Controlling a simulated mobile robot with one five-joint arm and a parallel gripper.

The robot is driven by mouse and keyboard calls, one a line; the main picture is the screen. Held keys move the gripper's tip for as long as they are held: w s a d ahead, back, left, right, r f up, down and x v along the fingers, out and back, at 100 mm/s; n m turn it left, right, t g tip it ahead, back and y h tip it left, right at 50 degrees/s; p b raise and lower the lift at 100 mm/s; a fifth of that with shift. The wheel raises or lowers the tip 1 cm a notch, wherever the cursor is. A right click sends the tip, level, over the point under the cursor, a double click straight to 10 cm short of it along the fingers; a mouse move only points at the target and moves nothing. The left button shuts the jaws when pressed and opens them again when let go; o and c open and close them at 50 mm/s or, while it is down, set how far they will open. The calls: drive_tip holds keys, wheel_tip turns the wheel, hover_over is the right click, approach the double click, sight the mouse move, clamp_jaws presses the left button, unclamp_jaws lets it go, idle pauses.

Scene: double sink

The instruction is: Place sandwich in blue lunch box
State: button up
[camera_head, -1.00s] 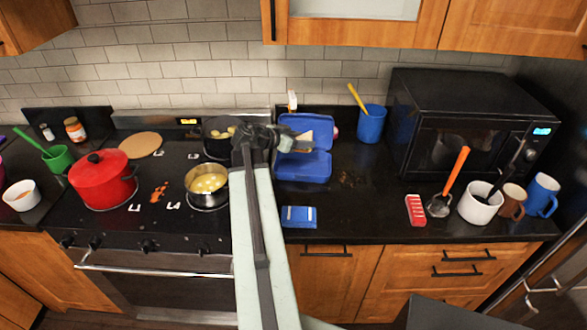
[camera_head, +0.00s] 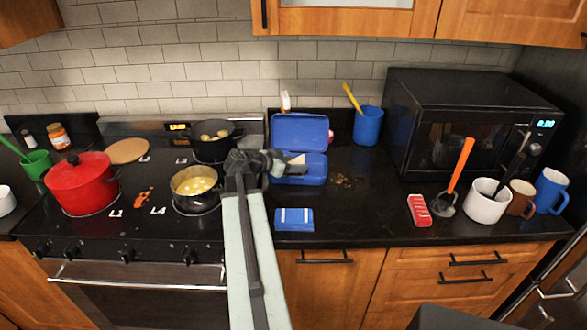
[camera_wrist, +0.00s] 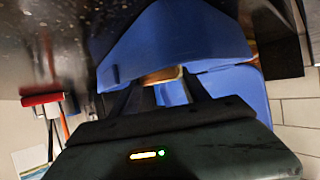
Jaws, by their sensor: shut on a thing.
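The blue lunch box (camera_head: 313,172) stands open on the black counter to the right of the stove, its lid raised at the back. My gripper (camera_head: 281,163) is at the left part of the box, low over its opening. It is shut on the sandwich (camera_head: 298,160), a pale wedge seen just at the fingertips. In the wrist view the sandwich (camera_wrist: 162,76) shows as a small brown and tan strip between the fingers, with the blue box wall (camera_wrist: 175,42) close around it. Most of the sandwich is hidden, so I cannot tell whether it touches the box floor.
A blue and white item (camera_head: 294,219) lies in front of the box. A blue cup (camera_head: 368,125) stands behind right, near the microwave (camera_head: 470,130). Pots with food (camera_head: 196,187) are on the stove to the left. The counter right of the box is mostly clear.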

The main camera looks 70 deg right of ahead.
drive_tip(key=shift+f, duration=0.15)
drive_tip(key=o, duration=0.7)
drive_tip(key=shift+a+r, duration=0.15)
drive_tip(key=shift+r, duration=0.25)
drive_tip(key=p+v, duration=0.3)
drive_tip(key=v, duration=0.4)
drive_tip(key=shift+w+f, duration=0.1)
drive_tip(key=shift+w, duration=0.05)
